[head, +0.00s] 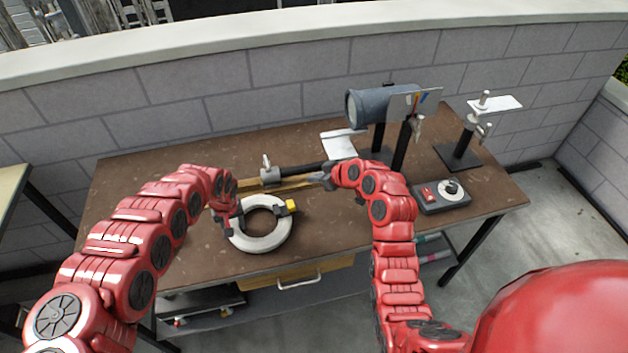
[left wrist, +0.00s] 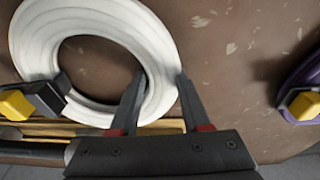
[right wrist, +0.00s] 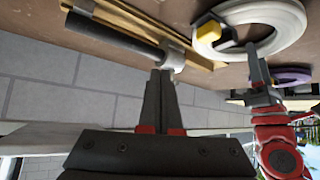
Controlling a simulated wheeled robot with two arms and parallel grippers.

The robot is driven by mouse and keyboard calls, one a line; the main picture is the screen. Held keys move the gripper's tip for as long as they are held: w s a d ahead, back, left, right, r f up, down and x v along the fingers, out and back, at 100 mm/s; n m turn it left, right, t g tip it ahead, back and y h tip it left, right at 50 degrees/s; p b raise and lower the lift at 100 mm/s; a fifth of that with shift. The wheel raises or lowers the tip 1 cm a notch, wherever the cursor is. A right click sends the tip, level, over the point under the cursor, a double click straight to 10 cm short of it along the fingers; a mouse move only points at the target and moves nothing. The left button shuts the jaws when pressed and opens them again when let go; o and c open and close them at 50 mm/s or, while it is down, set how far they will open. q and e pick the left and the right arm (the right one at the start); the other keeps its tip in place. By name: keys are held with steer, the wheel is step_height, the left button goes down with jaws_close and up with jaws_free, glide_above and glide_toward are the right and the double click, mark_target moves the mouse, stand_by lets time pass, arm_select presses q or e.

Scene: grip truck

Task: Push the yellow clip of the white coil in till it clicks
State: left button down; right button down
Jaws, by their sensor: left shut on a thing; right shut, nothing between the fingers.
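The white coil (head: 262,244) lies flat on the brown workbench. Its yellow clip (head: 291,206) sits at the ring's right side in a black holder; how far in it is cannot be told. My left gripper (head: 224,212) is shut on the coil's left side; in the left wrist view its fingers (left wrist: 160,78) straddle the ring (left wrist: 35,45), with the yellow clip (left wrist: 15,105) across from them. My right gripper (head: 322,178) is shut and empty, behind and right of the clip. In the right wrist view its fingertips (right wrist: 160,76) are apart from the yellow clip (right wrist: 209,32).
A purple coil (left wrist: 292,85) with a yellow clip lies on the bench beyond my left gripper. A black rod with a grey end (head: 271,176) and wooden strips lie behind the white coil. A switch box (head: 441,196) and a lamp-like cylinder (head: 385,105) stand at the right.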

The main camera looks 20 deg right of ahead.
mark_target(291, 206)
steer(key=shift+n+g, duration=0.4)
steer(key=shift+g, duration=0.2)
steer(key=f, duration=0.2)
steer(key=s+f, duration=0.1)
steer(key=f, duration=0.2)
steer(key=a+f, duration=0.1)
steer(key=f, duration=0.2)
steer(key=shift+s+f, duration=0.1)
steer(key=shift+s, duration=0.3)
steer(key=shift+a, duration=0.75)
steer(key=shift+s+a, duration=0.1)
steer(key=shift+a, duration=0.3)
stand_by(0.7)
steer(key=shift+s+a, duration=0.15)
steer(key=shift+a, duration=1)
steer(key=shift+d, duration=0.2)
